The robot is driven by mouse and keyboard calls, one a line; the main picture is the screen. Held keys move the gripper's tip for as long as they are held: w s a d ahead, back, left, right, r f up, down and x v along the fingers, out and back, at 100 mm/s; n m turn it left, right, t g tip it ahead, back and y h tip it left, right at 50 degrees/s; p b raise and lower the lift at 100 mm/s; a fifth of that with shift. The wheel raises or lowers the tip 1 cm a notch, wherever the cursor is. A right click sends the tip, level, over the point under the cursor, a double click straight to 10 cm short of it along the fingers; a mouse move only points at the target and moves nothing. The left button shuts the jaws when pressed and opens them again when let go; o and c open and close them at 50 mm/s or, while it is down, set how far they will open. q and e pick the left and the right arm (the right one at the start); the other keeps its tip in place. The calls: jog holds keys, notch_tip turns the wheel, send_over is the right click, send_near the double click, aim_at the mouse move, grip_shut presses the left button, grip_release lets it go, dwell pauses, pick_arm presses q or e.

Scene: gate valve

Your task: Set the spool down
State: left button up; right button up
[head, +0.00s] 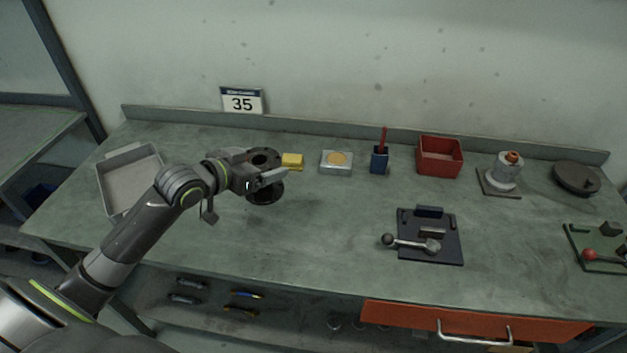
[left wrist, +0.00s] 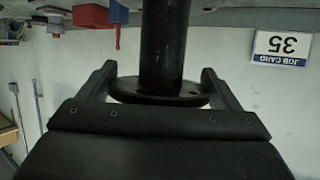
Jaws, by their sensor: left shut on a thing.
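The spool is a dark pipe piece with a round flange at each end; its lower flange (head: 265,192) shows in the head view. My left gripper (head: 264,177) is shut on the spool, which stands about upright over the left part of the bench. In the left wrist view the picture is upside down, and the spool (left wrist: 163,45) rises between my two fingers with one flange level with them. Its other end is out of that view. I cannot tell whether the lower flange touches the bench. My right gripper is not in view.
On the bench (head: 320,225), a grey tray (head: 113,192) is left of the spool. A yellow block (head: 292,161), a tin (head: 336,162), a blue holder (head: 379,160) and a red bin (head: 440,156) stand behind and right. A dark lever fixture (head: 430,240) is right; bare bench lies between.

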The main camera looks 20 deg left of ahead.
pick_arm(q)
jog(key=shift+w+f, duration=0.1)
jog(key=shift+f, duration=4.7)
jog(key=shift+f, duration=0.15)
jog(key=o, duration=1.7)
jog(key=shift+f, duration=0.1)
jog(key=shift+o, duration=0.2)
jog(key=shift+s+a, duration=0.15)
jog(key=shift+s, duration=0.15)
jog(key=p+v, duration=0.1)
jog(key=v, duration=1)
jog(key=shift+s+r, duration=0.25)
jog(key=shift+r, duration=0.15)
